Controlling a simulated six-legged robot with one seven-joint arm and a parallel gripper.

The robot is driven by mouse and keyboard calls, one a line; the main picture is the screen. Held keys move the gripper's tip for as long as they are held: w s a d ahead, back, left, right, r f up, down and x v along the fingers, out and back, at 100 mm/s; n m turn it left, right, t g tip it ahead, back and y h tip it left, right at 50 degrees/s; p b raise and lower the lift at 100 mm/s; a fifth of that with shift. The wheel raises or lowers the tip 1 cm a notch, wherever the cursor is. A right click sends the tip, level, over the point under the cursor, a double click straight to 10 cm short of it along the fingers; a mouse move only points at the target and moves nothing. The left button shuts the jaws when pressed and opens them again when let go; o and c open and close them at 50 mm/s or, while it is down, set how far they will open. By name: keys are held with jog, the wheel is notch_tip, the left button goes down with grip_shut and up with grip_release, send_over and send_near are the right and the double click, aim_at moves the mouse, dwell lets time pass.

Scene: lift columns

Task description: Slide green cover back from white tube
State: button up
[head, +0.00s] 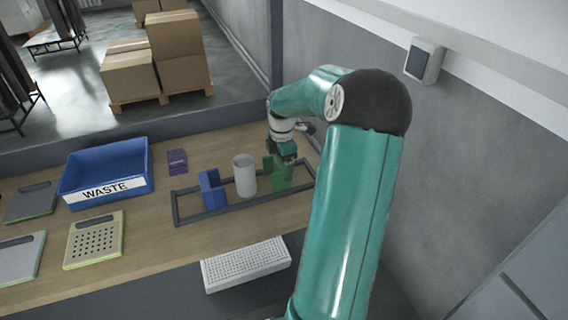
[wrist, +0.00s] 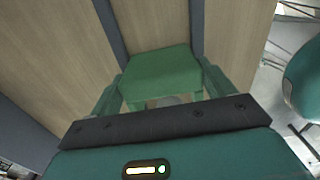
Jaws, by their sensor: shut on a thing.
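The white tube (head: 245,176) stands upright in a dark rectangular frame (head: 178,208) on the wooden bench. The green cover (head: 279,175) stands just right of the tube in the head view; whether they touch I cannot tell. A blue cover (head: 212,190) stands left of the tube. My gripper (head: 287,160) is at the green cover from above. In the wrist view, my gripper (wrist: 160,95) has its two fingers on either side of the green cover (wrist: 160,72) and is shut on it. A pale grey rounded piece shows partly below the cover there, mostly hidden.
A blue bin marked WASTE (head: 105,172) and a small purple box (head: 177,161) stand on the bench to the left. Flat panels (head: 95,240) lie at the bench's left. A wall (head: 440,150) rises close to the right of my arm.

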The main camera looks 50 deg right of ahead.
dwell(0.3)
jog(key=o, duration=1)
notch_tip(320, 180, up, 14)
jog(key=shift+a, duration=0.1)
dwell(0.4)
